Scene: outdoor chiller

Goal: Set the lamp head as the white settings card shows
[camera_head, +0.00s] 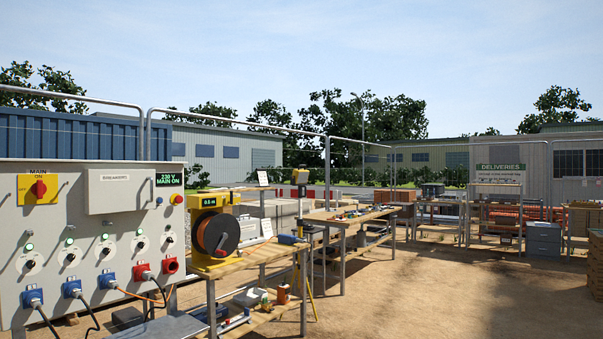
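Neither of my grippers shows in the head view. A small yellow and dark head (300,177) sits on top of an upright post behind the workbenches; it may be the lamp head, but it is too small to read its setting. A small white card (263,177) stands up behind the yellow reel, and another white card or label (267,228) stands on the near bench. I cannot tell which is the settings card, and no writing on either is legible.
A grey power panel (90,205) with plugged cables fills the left. A yellow cable reel (215,235) stands on the near wooden bench (250,262). A second bench (345,216) stands behind it. A "DELIVERIES" sign (500,168) is at the back right. Open sandy ground (430,290) lies at centre right.

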